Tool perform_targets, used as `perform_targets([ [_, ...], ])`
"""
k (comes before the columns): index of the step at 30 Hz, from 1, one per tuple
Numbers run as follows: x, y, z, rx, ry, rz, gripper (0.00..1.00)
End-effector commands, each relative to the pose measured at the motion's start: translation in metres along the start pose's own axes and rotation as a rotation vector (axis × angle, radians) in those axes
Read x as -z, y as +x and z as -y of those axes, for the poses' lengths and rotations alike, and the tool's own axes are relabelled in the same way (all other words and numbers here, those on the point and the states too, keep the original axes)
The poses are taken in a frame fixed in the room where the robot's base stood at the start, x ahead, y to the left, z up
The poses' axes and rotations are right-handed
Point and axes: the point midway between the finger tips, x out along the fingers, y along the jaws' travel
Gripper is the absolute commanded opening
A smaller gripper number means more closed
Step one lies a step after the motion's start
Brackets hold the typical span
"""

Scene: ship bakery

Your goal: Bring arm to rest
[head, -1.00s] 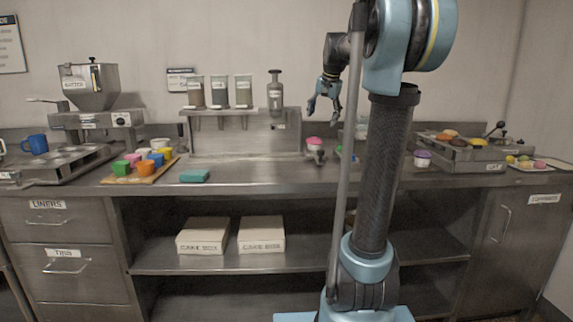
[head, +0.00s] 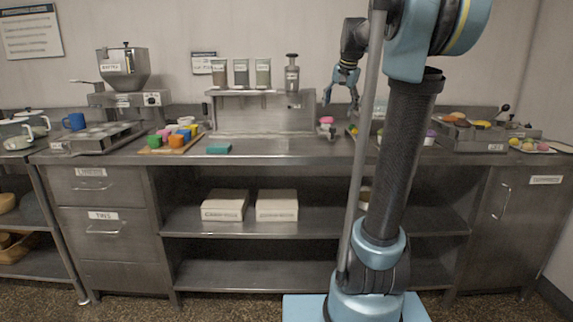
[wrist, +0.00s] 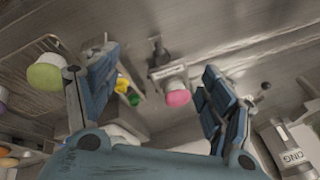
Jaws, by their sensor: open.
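My gripper (head: 341,88) hangs above the back of the steel counter, left of my upright arm in the head view. Its blue fingers are spread open and empty in the wrist view (wrist: 158,72). A pink-topped item (wrist: 177,98) lies below and between the fingers in the wrist view, apart from them. It also shows on the counter below my gripper in the head view (head: 327,121). My own arm hides part of the counter.
The steel counter (head: 290,150) holds colored cups (head: 177,140), a teal block (head: 219,148), a batter dispenser (head: 124,70) and a shelf of jars (head: 241,72). Pastries (head: 468,121) stand at right. Two cake boxes (head: 277,206) sit on the shelf underneath. Floor shows in front.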

Motion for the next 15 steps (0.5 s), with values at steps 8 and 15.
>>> perform_targets([
  [8, -0.044, 0.006, -0.029, -0.018, -0.062, 0.014, 0.75],
  [15, -0.113, 0.024, -0.068, -0.042, -0.164, 0.041, 0.75],
])
